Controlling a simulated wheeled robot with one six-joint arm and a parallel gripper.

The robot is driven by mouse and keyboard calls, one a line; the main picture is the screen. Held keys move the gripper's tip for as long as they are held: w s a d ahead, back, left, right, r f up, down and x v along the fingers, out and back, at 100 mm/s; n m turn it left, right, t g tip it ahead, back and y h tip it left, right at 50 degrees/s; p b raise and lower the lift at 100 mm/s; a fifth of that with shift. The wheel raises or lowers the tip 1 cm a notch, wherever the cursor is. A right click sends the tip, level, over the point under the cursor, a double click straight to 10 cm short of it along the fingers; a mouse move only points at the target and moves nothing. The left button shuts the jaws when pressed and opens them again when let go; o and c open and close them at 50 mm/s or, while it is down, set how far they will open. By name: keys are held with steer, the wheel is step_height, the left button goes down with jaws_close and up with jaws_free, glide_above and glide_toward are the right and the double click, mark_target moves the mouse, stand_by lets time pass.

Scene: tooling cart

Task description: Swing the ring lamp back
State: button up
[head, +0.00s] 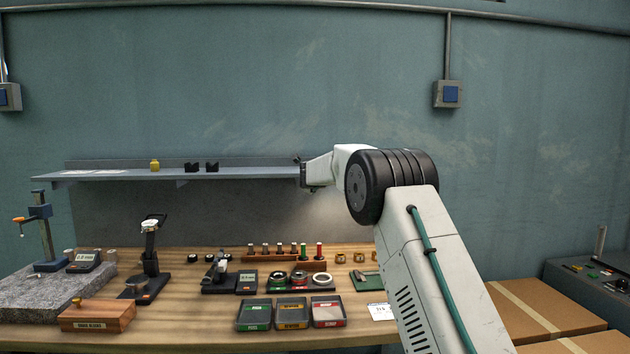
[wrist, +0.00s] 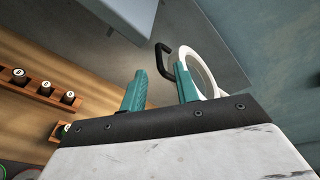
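The ring lamp (wrist: 189,52) shows in the wrist view as a white ring just past my right-hand finger, with a black bent handle (wrist: 160,47) at its left. My gripper (wrist: 161,84) has two teal fingers standing apart with a clear gap. The handle appears in line with this gap, beyond or between the fingertips; I cannot tell which, and no grip on it shows. The right finger overlaps the ring in the picture. In the head view my arm hides the lamp and most of my gripper; a pale glow falls on the panel below.
A grey shelf (head: 236,172) runs along the wall, close to my wrist. Below it, the wooden bench (head: 190,312) holds trays, gauges and a rack (head: 284,263) of plugs. The rack also shows in the wrist view (wrist: 42,90). Cardboard boxes (head: 545,305) stand at right.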

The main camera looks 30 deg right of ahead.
steer(key=shift+v, duration=0.8)
